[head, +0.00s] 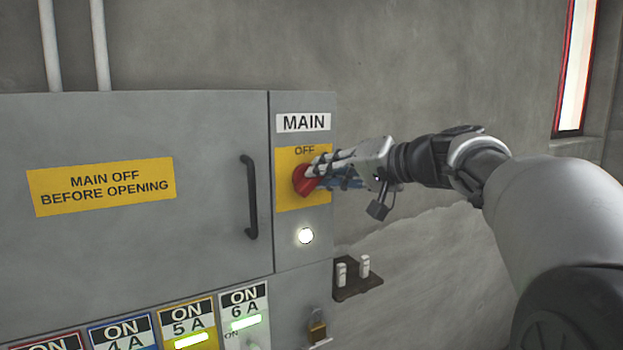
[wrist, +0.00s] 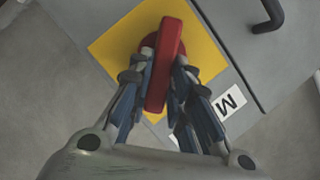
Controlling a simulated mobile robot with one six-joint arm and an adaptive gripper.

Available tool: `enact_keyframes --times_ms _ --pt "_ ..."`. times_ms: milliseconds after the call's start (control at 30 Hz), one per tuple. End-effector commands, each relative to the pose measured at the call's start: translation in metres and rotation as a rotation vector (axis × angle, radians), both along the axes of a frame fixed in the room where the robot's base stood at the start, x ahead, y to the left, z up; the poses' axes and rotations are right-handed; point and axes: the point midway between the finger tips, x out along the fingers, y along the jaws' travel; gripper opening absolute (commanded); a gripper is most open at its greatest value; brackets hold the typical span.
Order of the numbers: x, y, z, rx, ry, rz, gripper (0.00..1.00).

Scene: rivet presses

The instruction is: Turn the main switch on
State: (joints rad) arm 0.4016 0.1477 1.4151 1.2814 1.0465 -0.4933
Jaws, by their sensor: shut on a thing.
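The main switch is a red rotary handle (head: 304,181) on a yellow plate (head: 289,201), under a white MAIN label (head: 303,122). The word OFF shows at the top of the plate. My gripper (head: 318,172) reaches it from the right and is shut on the red handle. In the wrist view the handle (wrist: 165,62) lies between the two fingers (wrist: 163,85), one on each side. The fingers and hand hide part of the plate's right side in the head view. A white round lamp (head: 306,236) glows below the plate.
A grey cabinet door (head: 120,235) with a black pull handle (head: 250,197) is left of the switch. A padlock (head: 317,326) hangs below. A small dark shelf (head: 358,286) with white pegs is under my wrist.

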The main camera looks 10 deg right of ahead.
Motion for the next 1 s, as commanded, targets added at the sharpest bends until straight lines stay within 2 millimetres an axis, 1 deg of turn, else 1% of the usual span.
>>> enact_keyframes --times_ms 33,500,700,1000 --pt "0.001 -0.002 -0.004 0.042 0.013 -0.002 0.00" --pt "0.002 -0.006 -0.014 0.441 0.142 -0.001 0.00" --pt "0.002 -0.007 -0.016 0.560 0.179 -0.002 0.00" --pt "0.002 -0.007 -0.018 0.653 0.210 -0.002 0.00"
